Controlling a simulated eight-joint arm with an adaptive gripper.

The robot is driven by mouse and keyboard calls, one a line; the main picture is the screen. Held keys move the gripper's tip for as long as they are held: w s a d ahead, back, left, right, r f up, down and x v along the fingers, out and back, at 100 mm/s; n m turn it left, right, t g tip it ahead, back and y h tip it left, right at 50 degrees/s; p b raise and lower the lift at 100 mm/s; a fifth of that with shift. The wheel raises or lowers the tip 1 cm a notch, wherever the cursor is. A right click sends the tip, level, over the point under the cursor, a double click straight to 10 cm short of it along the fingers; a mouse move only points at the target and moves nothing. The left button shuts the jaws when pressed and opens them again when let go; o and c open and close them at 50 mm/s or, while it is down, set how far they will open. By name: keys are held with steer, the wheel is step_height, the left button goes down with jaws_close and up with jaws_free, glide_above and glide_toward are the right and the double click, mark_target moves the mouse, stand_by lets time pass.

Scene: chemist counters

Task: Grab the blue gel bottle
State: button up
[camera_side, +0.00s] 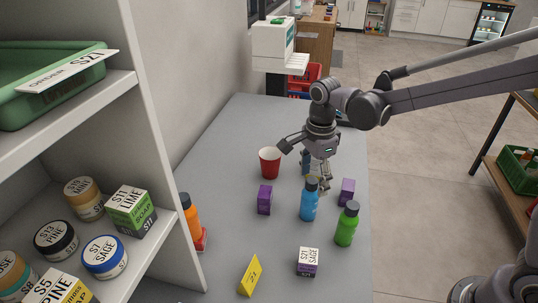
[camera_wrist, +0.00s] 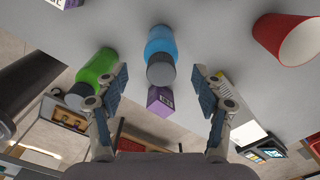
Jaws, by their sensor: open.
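The blue gel bottle (camera_side: 310,204) stands upright on the grey counter, with a dark cap. It also shows in the wrist view (camera_wrist: 160,45), at the upper middle, its cap towards my gripper. My gripper (camera_side: 317,178) is open and empty, just behind the bottle in the side view and pointing down. In the wrist view my gripper's two fingers (camera_wrist: 160,75) are spread on either side of the bottle's cap line, with no visible contact.
A green bottle (camera_side: 346,224) stands to the right, close to the blue one. Purple boxes (camera_side: 265,199) (camera_side: 347,191) stand on both sides. A red cup (camera_side: 270,162) is behind left. Shelves (camera_side: 165,232) border the left.

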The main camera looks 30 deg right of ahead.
mark_target(311, 193)
steer(key=shift+w+a+f, duration=0.1)
steer(key=shift+a+f, duration=0.05)
steer(key=shift+f, duration=2.7)
steer(key=c, duration=1.3)
